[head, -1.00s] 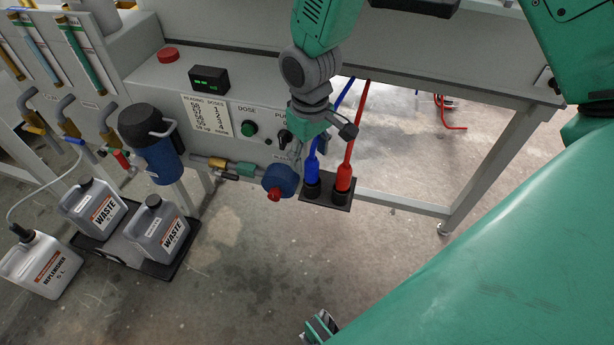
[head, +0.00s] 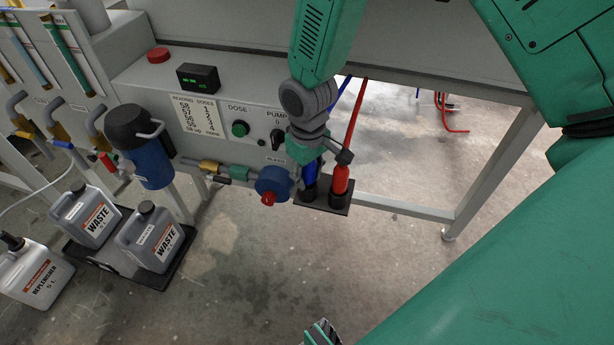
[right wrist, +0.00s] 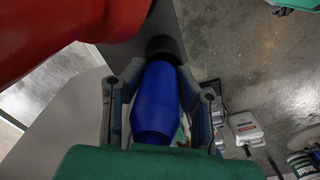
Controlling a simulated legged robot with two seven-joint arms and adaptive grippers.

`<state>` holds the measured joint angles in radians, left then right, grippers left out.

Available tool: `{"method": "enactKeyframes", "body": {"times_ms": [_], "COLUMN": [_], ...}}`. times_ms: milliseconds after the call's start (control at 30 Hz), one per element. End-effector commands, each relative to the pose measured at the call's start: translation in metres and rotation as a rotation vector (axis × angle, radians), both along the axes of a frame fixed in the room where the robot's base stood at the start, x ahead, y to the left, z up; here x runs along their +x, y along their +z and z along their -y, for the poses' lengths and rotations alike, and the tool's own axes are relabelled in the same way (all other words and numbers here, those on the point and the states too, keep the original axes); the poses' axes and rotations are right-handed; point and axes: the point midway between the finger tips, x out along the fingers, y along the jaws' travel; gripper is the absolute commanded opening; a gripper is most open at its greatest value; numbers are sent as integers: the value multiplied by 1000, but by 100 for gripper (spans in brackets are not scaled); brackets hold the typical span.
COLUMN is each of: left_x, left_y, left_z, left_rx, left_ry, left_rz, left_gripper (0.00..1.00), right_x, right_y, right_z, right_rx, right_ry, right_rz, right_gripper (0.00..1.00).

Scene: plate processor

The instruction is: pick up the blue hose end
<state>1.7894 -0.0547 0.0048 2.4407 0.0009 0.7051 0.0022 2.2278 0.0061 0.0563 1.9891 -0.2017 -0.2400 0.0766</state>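The blue hose end (head: 310,182) stands upright in a black holder plate (head: 322,207), beside the red hose end (head: 340,179). My right gripper (head: 314,168) comes down from above over the blue hose end and hides its upper part in the head view. In the right wrist view the blue hose end (right wrist: 155,105) lies between the two fingers of my right gripper (right wrist: 157,88), its tip in a black socket (right wrist: 162,48). The fingers are spread, with gaps beside the blue body; contact near their tips is unclear.
The red hose (right wrist: 60,35) passes close to the right gripper. Left of the holder are a blue valve knob (head: 273,183) and a control panel (head: 225,100). Waste canisters (head: 152,238) stand on a floor tray. The bench frame (head: 490,165) is at right; the floor in front is clear.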

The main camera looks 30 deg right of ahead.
Motion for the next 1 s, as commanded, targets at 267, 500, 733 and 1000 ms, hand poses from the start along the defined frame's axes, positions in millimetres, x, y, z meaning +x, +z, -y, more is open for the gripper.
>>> {"method": "enactKeyframes", "body": {"times_ms": [267, 500, 733, 1000], "left_x": [0, 0, 0, 0], "left_y": [0, 4, 19, 50], "left_z": [0, 0, 0, 0], "left_rx": [0, 0, 0, 0], "left_ry": [0, 0, 0, 0], "left_rz": [0, 0, 0, 0], "left_gripper": [40, 40, 40, 40], "right_x": [0, 0, 1, 1], "right_y": [0, 8, 42, 114], "right_z": [-1, -2, -2, -1], "right_rx": [-4, -1, -1, -1], "right_ry": [1, 2, 2, 1], "right_rz": [-1, 1, 5, 4], "right_gripper": [0, 0, 0, 0]}}
